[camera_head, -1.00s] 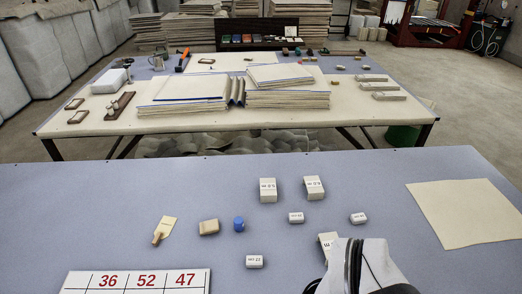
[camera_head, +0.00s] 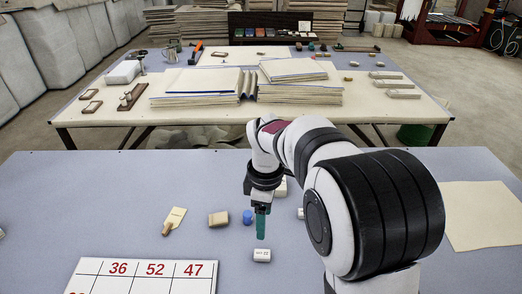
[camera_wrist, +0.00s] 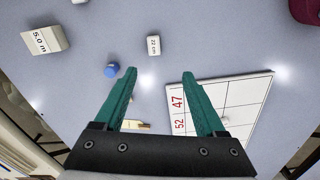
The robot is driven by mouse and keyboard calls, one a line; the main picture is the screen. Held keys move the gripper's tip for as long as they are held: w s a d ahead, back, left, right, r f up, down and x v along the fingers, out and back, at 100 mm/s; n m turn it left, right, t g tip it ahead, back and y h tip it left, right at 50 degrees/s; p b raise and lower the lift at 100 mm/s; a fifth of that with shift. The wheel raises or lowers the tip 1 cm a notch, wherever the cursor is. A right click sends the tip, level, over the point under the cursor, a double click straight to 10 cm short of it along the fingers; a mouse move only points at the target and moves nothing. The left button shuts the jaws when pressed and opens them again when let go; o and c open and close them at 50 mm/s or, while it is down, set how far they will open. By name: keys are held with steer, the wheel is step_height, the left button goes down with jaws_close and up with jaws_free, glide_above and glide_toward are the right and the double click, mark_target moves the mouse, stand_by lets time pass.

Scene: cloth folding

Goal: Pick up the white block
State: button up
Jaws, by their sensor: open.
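Several white blocks are on the blue-grey table, so I cannot tell which one is meant. A small white block with dark print (camera_head: 262,255) lies just below my gripper (camera_head: 261,236) in the head view. It also shows in the wrist view (camera_wrist: 153,45), beyond the open fingertips (camera_wrist: 158,73) and apart from them. A larger white block marked 5.0 m (camera_wrist: 45,40) stands at the left of the wrist view. In the head view my arm hides most of the other white blocks; an edge of one (camera_head: 300,213) shows. My gripper is open and empty, pointing down.
A blue cylinder (camera_head: 247,217), a tan block (camera_head: 218,219) and a wooden-handled scraper (camera_head: 174,221) lie left of my gripper. A white number board (camera_head: 145,279) is at the front left. A cream cloth (camera_head: 482,214) lies at the right.

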mark_target(260, 253)
steer(key=f, duration=0.5)
steer(key=w+f+n, duration=0.1)
steer(key=f, duration=0.5)
steer(key=a+f+n, duration=0.1)
steer(key=f, duration=0.5)
steer(key=shift+w+f, duration=0.2)
steer(key=shift+f, duration=0.05)
jaws_close()
